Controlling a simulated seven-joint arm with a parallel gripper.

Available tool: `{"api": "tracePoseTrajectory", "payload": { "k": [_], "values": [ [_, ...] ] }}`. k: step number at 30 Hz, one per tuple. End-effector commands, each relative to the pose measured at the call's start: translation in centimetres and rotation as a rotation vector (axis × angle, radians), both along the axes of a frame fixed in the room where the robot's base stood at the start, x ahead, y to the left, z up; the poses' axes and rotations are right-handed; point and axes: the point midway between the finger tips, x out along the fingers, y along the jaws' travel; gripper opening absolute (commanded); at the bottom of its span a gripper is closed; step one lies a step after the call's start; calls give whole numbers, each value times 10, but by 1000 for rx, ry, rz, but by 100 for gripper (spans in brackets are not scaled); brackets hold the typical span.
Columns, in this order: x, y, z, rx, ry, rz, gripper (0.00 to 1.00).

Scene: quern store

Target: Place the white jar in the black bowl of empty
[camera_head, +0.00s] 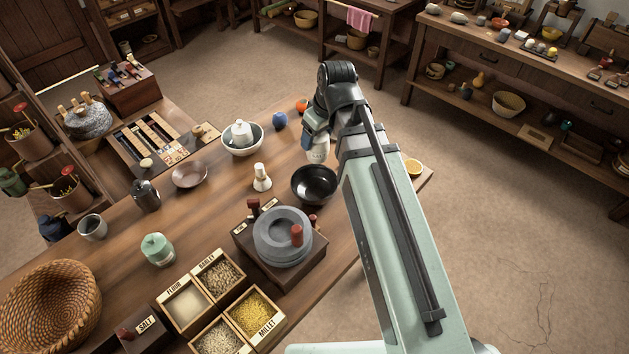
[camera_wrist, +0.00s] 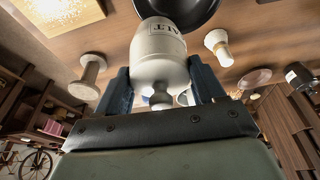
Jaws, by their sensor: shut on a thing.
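The white jar (camera_wrist: 158,52), with dark lettering ending in "ALT", is between the fingers of my gripper (camera_wrist: 160,88). In the head view the jar (camera_head: 317,152) shows below the end of my arm, just behind the black bowl, partly hidden by my arm. My gripper is shut on it. The black bowl (camera_head: 313,187) stands on the table and looks empty. In the wrist view part of the bowl (camera_wrist: 190,12) shows beyond the jar's lettered end. The jar appears apart from the bowl and held above the table.
A white and tan brush (camera_head: 261,179) stands left of the black bowl, and the stone quern (camera_head: 282,243) is in front.

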Motion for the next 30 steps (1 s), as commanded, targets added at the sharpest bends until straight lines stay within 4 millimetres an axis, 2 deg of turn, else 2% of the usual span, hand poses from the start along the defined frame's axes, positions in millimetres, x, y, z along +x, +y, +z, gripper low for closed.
{"api": "tracePoseTrajectory", "payload": {
  "k": [21,30],
  "values": [
    [-41,11,3,2,1,1053,0],
    [-47,10,4,2,0,1374,0]
  ]
}}
